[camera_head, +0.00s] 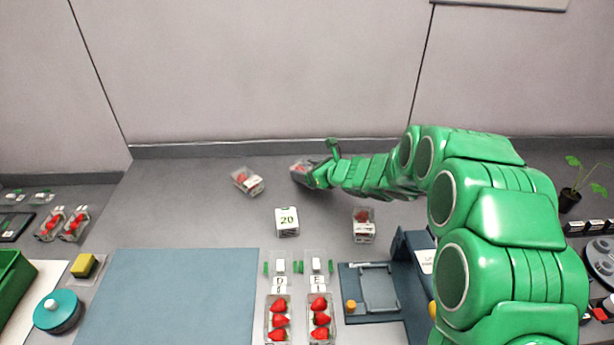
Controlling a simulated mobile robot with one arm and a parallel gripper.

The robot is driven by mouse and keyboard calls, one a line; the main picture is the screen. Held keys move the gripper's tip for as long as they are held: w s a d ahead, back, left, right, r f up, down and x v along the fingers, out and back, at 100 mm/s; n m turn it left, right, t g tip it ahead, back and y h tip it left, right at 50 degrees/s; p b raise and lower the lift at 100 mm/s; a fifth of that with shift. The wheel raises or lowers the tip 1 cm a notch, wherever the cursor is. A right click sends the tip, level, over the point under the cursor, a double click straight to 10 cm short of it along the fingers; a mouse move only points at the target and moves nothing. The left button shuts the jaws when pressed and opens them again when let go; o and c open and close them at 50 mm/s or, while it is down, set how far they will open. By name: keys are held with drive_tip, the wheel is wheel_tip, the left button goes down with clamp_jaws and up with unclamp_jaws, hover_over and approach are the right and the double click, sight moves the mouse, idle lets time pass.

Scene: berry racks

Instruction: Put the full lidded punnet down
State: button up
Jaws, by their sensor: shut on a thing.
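My green arm reaches from the right across the back of the grey table. My gripper (320,168) is shut on a clear lidded punnet (300,168) with red berries, near the back wall. The arm hides part of this punnet, and I cannot tell whether it touches the table. Another clear punnet with red berries (246,181) lies to its left, turned at an angle. A third punnet (363,223) with a white label stands to the right and nearer.
A white block marked 20 (287,221) stands in the middle. Two open punnets of strawberries (278,336) (320,334) are at the front, left of a blue fixture (350,284). A blue-grey mat (170,300) is clear. Table room between the back punnets and the mat is free.

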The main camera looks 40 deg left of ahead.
drive_tip(key=shift+f, duration=1.15)
drive_tip(key=shift+f, duration=0.15)
drive_tip(key=o, duration=1.1)
drive_tip(key=shift+d+r, duration=0.15)
drive_tip(key=shift+r, duration=0.05)
drive_tip(key=v, duration=1.1)
drive_tip(key=shift+d+r, duration=0.2)
drive_tip(key=shift+d, duration=0.15)
